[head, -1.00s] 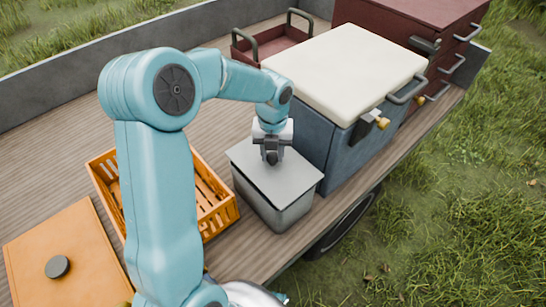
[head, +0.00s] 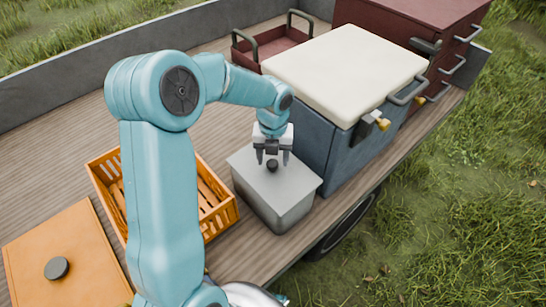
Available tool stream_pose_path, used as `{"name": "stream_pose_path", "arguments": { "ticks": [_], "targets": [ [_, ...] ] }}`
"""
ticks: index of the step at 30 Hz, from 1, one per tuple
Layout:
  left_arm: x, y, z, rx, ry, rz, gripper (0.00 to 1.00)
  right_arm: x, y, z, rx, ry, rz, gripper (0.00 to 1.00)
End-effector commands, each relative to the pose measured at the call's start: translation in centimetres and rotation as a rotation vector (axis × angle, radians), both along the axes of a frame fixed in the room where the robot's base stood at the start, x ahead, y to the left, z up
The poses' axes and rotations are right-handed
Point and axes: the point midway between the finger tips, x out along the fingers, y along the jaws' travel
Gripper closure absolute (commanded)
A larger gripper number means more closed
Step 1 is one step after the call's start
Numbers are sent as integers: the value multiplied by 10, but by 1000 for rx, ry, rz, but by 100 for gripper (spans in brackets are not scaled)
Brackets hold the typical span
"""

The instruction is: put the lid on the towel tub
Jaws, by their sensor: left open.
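The towel tub (head: 285,211) is a grey metal box on the truck bed, in front of the blue cooler. Its flat grey lid (head: 260,181) lies on top and looks level, its edges close to in line with the rim. A dark round knob (head: 272,165) stands on the lid. My left gripper (head: 272,159) is open just above the lid, its two fingers apart on either side of the knob and pointing down. Whether the fingers touch the knob I cannot tell. My right gripper is not in view.
A blue cooler (head: 340,155) with a cream lid (head: 345,70) stands right behind the tub. An orange crate (head: 222,219) and an orange board with a knob (head: 75,250) are at left. A dark red tray (head: 270,45) and red chest (head: 420,20) stand at the back.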

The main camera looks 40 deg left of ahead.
Motion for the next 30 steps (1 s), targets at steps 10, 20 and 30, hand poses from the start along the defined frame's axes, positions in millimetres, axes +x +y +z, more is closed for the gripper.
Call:
{"name": "stream_pose_path", "arguments": {
  "ticks": [10, 20, 30],
  "targets": [
    [1, 0, 79, 1, -6, 0, 40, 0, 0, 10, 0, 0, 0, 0],
    [0, 0, 114, -1, -1, 0, 40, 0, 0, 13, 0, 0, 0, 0],
    [0, 0, 114, -1, -1, 0, 40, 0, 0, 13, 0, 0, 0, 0]
  ]
}}
